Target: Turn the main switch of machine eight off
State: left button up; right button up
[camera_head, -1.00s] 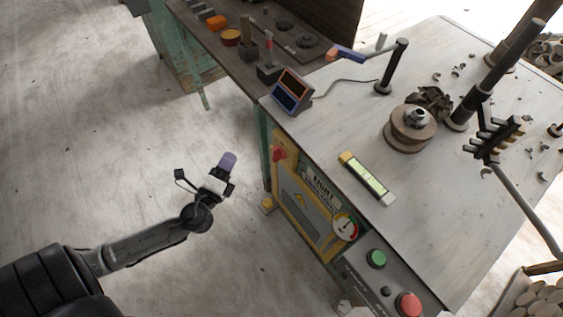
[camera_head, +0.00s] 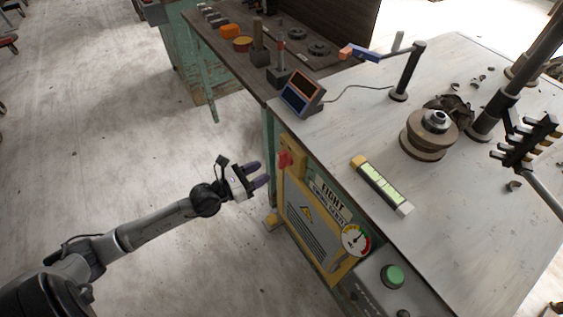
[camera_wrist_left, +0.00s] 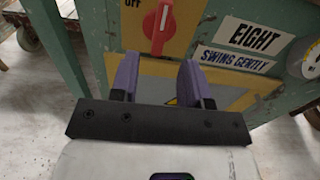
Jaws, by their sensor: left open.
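The main switch is a red rotary handle (camera_head: 285,160) on a yellow plate on the front of machine eight (camera_head: 330,190). In the left wrist view the red handle (camera_wrist_left: 158,27) stands close to upright, with "OFF" lettered to its upper left. The "EIGHT" label (camera_wrist_left: 257,38) is to its right. My left gripper (camera_head: 258,174) is open and empty, just left of the machine's front and a little below the switch. In the left wrist view its purple fingers (camera_wrist_left: 160,80) point toward the panel, apart from the handle. My right gripper is not in view.
A green button (camera_head: 393,276) and a round gauge (camera_head: 356,240) sit lower on the machine's front. The tabletop (camera_head: 340,140) holds a small display (camera_head: 302,93), a level (camera_head: 382,185) and a wheel. Floor left of the machine is clear.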

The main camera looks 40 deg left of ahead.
aim_at(279, 163)
pick_arm(q)
jog(key=b+x, duration=0.1)
jog(key=x, duration=0.5)
jog(key=shift+w+d, duration=0.1)
jog(key=shift+w, duration=0.15)
jog(key=shift+w+d+b, duration=0.2)
jog(key=shift+w+b, duration=0.25)
jog(key=shift+w, duration=0.3)
grip_shut()
